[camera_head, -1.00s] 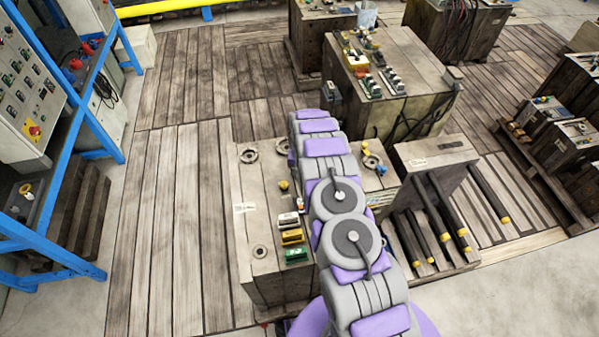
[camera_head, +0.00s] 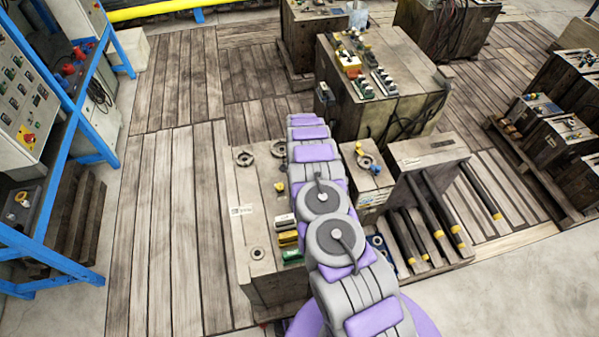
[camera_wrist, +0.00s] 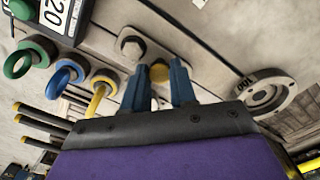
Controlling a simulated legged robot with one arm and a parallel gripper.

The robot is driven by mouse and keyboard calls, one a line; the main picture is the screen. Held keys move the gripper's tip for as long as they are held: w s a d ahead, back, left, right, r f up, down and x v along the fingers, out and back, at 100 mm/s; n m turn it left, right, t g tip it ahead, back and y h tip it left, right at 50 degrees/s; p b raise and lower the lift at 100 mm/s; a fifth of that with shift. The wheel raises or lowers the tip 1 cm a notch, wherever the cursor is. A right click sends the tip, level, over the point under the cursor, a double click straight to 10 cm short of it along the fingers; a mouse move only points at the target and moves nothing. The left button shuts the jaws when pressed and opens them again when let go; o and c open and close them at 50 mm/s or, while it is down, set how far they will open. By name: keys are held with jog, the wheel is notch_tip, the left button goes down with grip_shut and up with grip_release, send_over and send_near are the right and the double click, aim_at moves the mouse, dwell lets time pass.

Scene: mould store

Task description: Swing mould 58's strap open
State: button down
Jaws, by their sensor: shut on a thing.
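In the wrist view, the two blue fingers of my gripper (camera_wrist: 159,70) close around a small yellow knob (camera_wrist: 160,73). A metal bolt (camera_wrist: 131,45) on a small grey plate (camera_wrist: 143,43) sits just left of it; this looks like the strap, but its far end is hidden by the fingers. In the head view my grey and purple arm reaches over the moulds and hides the gripper. I cannot read a 58 anywhere; a plate with the digits 20 (camera_wrist: 57,13) shows at the wrist view's upper left.
Green (camera_wrist: 28,58), blue (camera_wrist: 66,74) and yellow (camera_wrist: 101,90) ring fittings lie left of the fingers; a round metal ring (camera_wrist: 267,94) lies right. In the head view, a block with black rods (camera_head: 432,165) stands right of my arm. Wooden floor (camera_head: 175,200) at left is clear.

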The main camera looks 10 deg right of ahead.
jog(key=shift+w+r, duration=0.15)
jog(key=shift+w, duration=0.1)
jog(key=c, duration=0.9)
grip_release()
jog(key=shift+s, duration=0.1)
notch_tip(320, 180, up, 17)
jog(key=p, duration=0.1)
